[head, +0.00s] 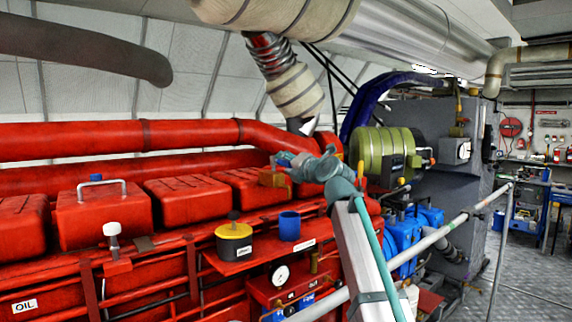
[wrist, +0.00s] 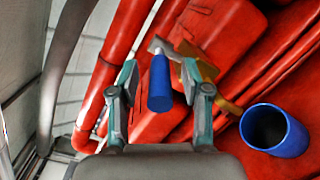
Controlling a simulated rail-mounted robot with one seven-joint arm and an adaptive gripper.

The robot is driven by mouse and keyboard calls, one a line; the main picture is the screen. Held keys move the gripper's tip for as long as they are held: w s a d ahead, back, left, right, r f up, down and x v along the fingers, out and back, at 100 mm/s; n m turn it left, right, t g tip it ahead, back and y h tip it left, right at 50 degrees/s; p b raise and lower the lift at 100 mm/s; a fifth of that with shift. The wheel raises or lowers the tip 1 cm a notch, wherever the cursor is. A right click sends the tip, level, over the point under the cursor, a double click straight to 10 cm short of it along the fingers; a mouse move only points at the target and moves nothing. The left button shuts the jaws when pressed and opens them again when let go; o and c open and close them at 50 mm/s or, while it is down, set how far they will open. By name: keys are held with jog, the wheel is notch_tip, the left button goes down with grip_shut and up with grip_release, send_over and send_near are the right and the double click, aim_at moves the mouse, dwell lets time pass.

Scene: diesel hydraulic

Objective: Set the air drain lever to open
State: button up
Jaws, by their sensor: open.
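In the wrist view the lever (wrist: 160,86) shows as a blue cylindrical handle on a metal shaft, joined near a brass-coloured mount (wrist: 226,105). My gripper (wrist: 160,72) is open, with one finger on each side of the blue handle and a visible gap on both sides. The depth between fingers and handle is hard to judge. In the head view my teal gripper (head: 284,158) is above the red engine near a brownish block (head: 274,177). The blue handle is not clearly visible there. I cannot read any open or closed marking.
A blue cup (head: 289,226) stands on a red shelf beside a yellow pot with a black knob (head: 234,240); the cup is right of the fingers in the wrist view (wrist: 274,131). Red pipes (head: 190,135) run behind. A grey handrail (head: 440,235) crosses the right.

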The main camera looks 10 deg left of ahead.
jog(key=v, duration=1.1)
jog(key=shift+s+d, duration=0.15)
jog(key=shift+s, duration=0.05)
